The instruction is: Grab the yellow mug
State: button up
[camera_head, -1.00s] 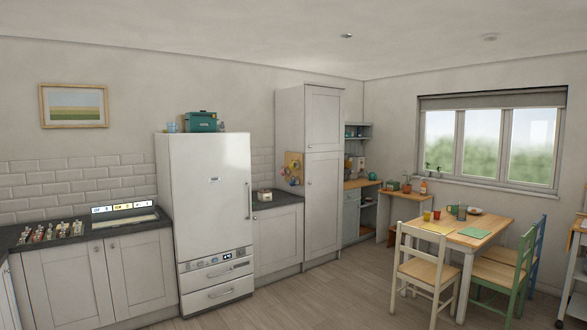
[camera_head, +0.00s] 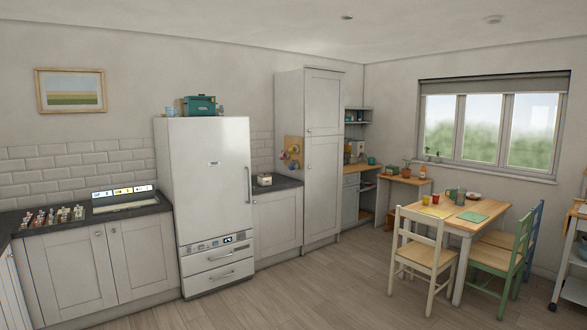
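A small yellow mug (camera_head: 426,200) appears to stand on the wooden dining table (camera_head: 461,228) on the right, near its far left side. It is tiny at this distance, so its handle cannot be made out. An orange-red cup (camera_head: 436,198) stands close to its right. My gripper is not in view, so its state and place are not shown.
A cream chair (camera_head: 421,250) stands at the table's near left side, and green (camera_head: 503,260) and blue chairs on its right. A trolley (camera_head: 575,260) is at the right edge. The fridge (camera_head: 210,185) and counters line the left wall. The wooden floor (camera_head: 330,285) between is open.

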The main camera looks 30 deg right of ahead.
aim_at(292, 149)
jog(key=i+l+z, duration=0.45)
jog(key=i+z, duration=0.15)
jog(key=i, duration=0.15)
jog(key=i+l+z, duration=0.1)
jog(key=i+z, duration=0.35)
jog(key=i, duration=3.5)
jog(key=i+l+u, duration=0.15)
jog(key=i, duration=1)
